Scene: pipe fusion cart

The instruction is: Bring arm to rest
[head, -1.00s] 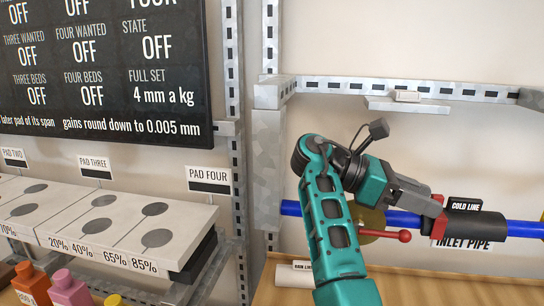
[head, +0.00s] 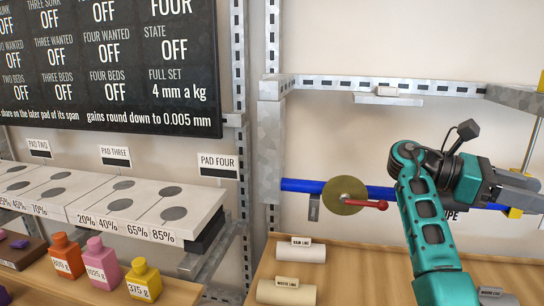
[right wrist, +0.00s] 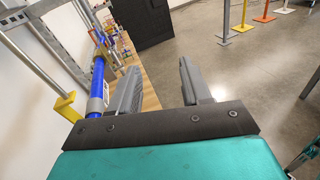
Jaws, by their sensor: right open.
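My right gripper (head: 518,190) is at the right edge of the head view, on my teal right arm (head: 425,215). It is in front of the blue pipe (head: 305,185), and my arm hides part of that pipe. In the right wrist view its two grey fingers (right wrist: 157,82) are apart, with nothing between them. There the blue pipe (right wrist: 97,85) runs just left of the left finger; I cannot tell whether they touch. A brass disc (head: 343,196) with a red lever (head: 372,205) sits on the pipe, left of my arm. My left gripper is not in view.
A wooden bench (head: 370,262) below holds white rolls (head: 300,252). A white pad row (head: 130,205) and small bottles (head: 145,280) stand at the left. A metal rail (head: 400,85) crosses above. The right wrist view shows open floor (right wrist: 240,60) to the right.

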